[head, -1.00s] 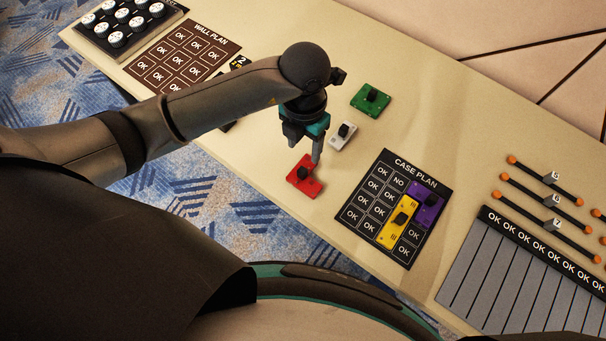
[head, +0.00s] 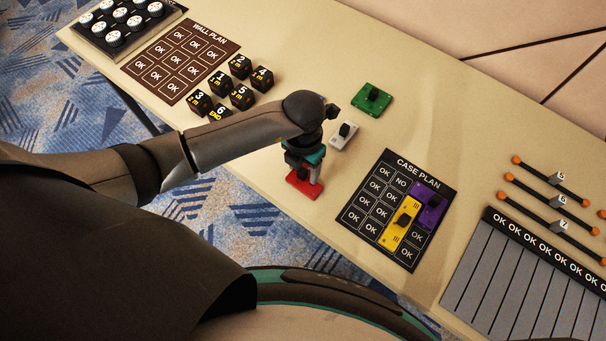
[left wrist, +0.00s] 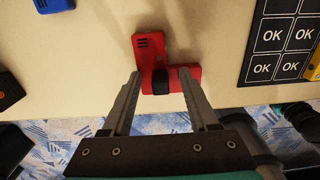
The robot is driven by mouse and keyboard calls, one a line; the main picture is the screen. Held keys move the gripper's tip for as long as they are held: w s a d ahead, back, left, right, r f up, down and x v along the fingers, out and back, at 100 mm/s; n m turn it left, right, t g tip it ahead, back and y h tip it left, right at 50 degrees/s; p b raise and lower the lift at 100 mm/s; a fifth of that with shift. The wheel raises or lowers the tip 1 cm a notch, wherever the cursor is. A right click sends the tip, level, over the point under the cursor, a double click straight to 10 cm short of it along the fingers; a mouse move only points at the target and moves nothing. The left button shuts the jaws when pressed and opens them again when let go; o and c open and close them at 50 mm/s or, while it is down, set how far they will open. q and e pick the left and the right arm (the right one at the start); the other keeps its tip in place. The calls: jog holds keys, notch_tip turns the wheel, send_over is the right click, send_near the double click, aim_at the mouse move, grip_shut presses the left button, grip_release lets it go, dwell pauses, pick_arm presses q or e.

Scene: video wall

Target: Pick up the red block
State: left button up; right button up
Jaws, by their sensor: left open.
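The red block (head: 303,187) lies on the table near its front edge in the head view, partly hidden under my left gripper (head: 303,172). In the left wrist view the red block (left wrist: 150,50) looks L-shaped with a black knob (left wrist: 160,82) on it. My left gripper (left wrist: 161,88) is open there, with one finger on either side of the knob. Whether the fingers touch the block cannot be told. My right gripper is not in view.
A grey block (head: 343,136) and a green block (head: 373,98) lie behind. The case plan board (head: 378,190) to the right holds a yellow block (head: 401,224) and a purple block (head: 430,206). Several black numbered cubes (head: 241,95) lie left, by the wall plan board (head: 172,75).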

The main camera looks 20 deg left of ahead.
pick_arm(q)
jog(key=shift+c, duration=0.3)
grip_shut()
dwell(1.0)
